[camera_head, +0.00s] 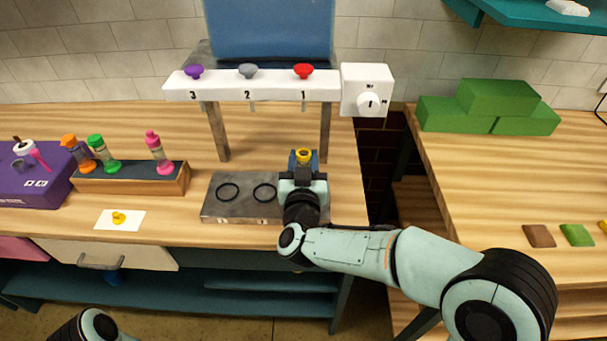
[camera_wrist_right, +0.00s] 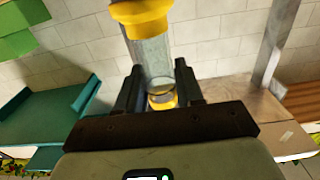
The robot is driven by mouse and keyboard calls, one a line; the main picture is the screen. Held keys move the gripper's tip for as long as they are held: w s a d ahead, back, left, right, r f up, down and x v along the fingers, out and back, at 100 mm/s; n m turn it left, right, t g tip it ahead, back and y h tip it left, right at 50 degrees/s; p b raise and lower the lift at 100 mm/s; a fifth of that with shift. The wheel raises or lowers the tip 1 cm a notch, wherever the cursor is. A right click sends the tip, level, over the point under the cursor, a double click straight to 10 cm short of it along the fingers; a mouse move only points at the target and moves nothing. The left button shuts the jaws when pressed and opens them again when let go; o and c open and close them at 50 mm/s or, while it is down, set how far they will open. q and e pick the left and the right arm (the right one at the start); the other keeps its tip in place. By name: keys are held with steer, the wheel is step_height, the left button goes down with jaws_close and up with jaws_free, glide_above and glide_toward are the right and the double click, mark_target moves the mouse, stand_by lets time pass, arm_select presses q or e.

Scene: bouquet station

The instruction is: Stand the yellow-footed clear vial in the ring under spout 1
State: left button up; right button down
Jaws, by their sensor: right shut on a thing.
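My right gripper (camera_head: 303,165) is shut on the clear vial (camera_wrist_right: 155,58), which has yellow at both ends in the right wrist view. In the head view, only a yellow end of the vial (camera_head: 303,155) shows above the gripper. The gripper is over the right end of the grey ring plate (camera_head: 245,212), below the spout marked 1 (camera_head: 303,106). The ring under spout 1 is hidden behind my gripper and wrist, so I cannot tell whether the vial is in it. Two black rings (camera_head: 228,191) show to the left. My left gripper is out of view.
The white spout bar (camera_head: 225,90) with coloured knobs spans above the plate on two legs. A rack (camera_head: 130,181) of coloured vials and a white card (camera_head: 119,220) with a yellow thing lie left. Green blocks (camera_head: 490,107) sit on the right counter, across a gap.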

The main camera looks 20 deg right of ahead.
steer(key=shift+f, duration=1.85)
steer(key=shift+f+b, duration=0.1)
steer(key=shift+b, duration=0.25)
